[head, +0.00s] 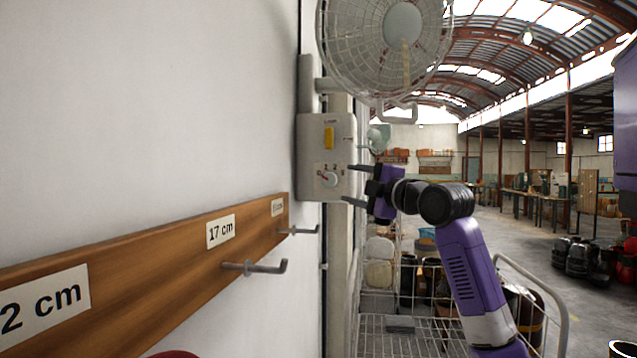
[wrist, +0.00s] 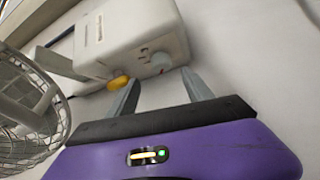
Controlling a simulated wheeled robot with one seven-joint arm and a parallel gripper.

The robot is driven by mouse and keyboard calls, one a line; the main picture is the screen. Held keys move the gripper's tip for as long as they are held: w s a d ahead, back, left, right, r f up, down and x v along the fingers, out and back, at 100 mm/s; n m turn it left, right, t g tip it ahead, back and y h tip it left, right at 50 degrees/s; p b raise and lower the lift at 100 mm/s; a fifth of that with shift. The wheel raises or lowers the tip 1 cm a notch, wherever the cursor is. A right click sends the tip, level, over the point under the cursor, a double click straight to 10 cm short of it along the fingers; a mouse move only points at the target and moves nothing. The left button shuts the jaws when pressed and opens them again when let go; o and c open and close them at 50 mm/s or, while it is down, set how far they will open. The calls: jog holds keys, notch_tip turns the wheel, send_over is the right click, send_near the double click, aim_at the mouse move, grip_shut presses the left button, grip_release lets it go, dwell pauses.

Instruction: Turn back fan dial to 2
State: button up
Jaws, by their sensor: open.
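A white wall fan (head: 385,45) hangs above its pale control box (head: 312,150). The box front has a yellow switch (head: 328,138) and, below it, a small round dial (head: 327,180) with a reddish mark; the number it points to is too small to read. The wrist view also shows the box (wrist: 140,30), the yellow switch (wrist: 118,82) and the dial (wrist: 161,61). My gripper (head: 348,184) is open and empty in front of the dial. In the wrist view its fingertips (wrist: 160,76) lie either side of the dial, seemingly short of it.
A wooden rail (head: 150,265) with metal hooks (head: 255,267) and size labels runs along the wall at left. A wire rack (head: 400,330) stands below my arm. A greenish rounded thing (head: 378,139) is farther along the wall. The hall floor at right has open room.

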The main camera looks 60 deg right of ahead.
aim_at(332, 181)
jog(key=shift+n, duration=0.3)
jog(key=p+x, duration=0.2)
jog(key=x, duration=0.6)
jog(key=shift+a+p, duration=0.1)
jog(key=shift+p, duration=0.3)
jog(key=shift+f, duration=0.1)
grip_shut()
